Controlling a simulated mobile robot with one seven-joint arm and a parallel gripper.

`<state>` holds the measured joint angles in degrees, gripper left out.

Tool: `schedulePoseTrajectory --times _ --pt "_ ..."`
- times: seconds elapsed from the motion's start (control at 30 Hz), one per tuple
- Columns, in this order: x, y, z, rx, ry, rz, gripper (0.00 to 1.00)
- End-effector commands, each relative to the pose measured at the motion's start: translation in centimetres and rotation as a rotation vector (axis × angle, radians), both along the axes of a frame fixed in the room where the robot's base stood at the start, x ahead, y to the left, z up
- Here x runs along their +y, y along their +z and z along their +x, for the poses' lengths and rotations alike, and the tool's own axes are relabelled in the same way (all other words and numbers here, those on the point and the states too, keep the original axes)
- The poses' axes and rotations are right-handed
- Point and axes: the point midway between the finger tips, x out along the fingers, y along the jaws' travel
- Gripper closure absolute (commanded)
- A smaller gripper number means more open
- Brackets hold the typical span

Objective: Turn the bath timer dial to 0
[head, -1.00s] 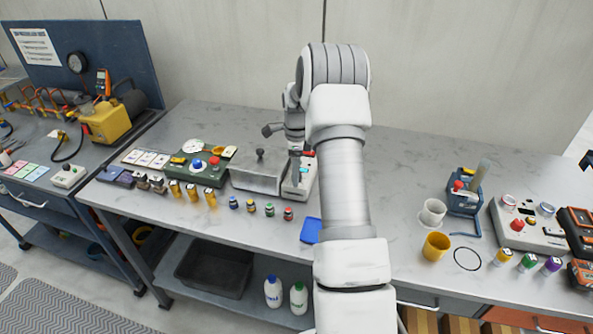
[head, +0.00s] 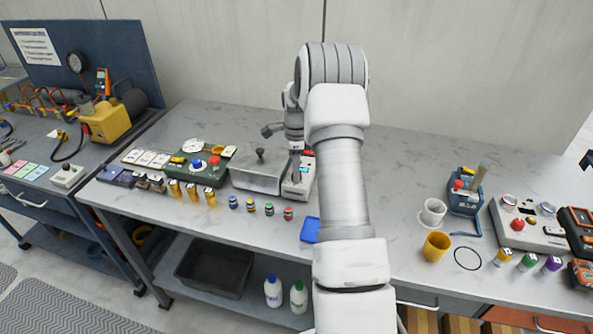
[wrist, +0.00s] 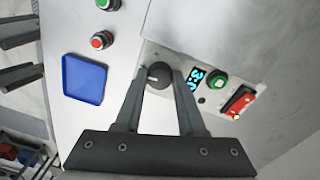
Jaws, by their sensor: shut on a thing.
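The bath timer dial is a round black knob (wrist: 158,75) with a pale pointer mark, on the pale control panel in the wrist view. My gripper (wrist: 159,79) is shut on it, with one fingertip on each side of the knob. A lit display (wrist: 195,79) beside the dial shows a cyan 3 and a colon; its other digits are partly hidden by the right finger. In the head view the white control box (head: 304,188) stands at the right end of the metal bath (head: 257,172), and my gripper (head: 296,170) is over it, mostly behind my arm.
A green button (wrist: 217,81) and a red rocker switch (wrist: 238,102) sit on the panel near my right finger. A blue tray (head: 311,229) and several small vials (head: 269,209) lie in front of the bath. Bench space behind my arm is clear.

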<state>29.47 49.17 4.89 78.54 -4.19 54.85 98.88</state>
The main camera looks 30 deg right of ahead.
Motion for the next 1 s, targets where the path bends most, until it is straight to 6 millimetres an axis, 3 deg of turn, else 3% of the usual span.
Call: schedulePoseTrajectory --times 1.0 --pt "0.1 0.03 -0.01 -0.001 0.914 -0.002 1.0"
